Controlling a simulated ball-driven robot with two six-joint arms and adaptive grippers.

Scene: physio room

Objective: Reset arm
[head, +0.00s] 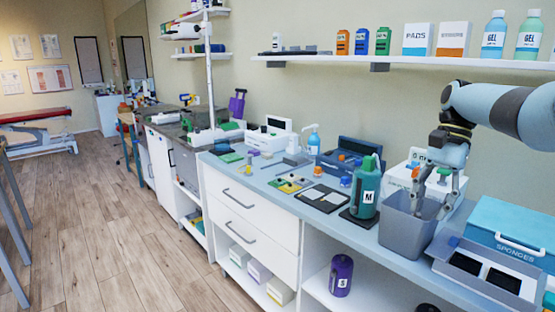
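My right arm comes in from the right, and its gripper (432,204) points down at the mouth of a grey bin (405,231) on the counter. The two fingers are spread apart with nothing visible between them. Their tips are at or just inside the bin's rim, and the bin's inside is mostly hidden. My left gripper is not in view.
A green bottle marked M (367,190) stands left of the bin. A white device (398,176) is behind it, and a teal SPONGES box (515,237) is at the right. Small items crowd the counter (350,229). A shelf (420,63) runs above. The wooden floor (90,230) is clear.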

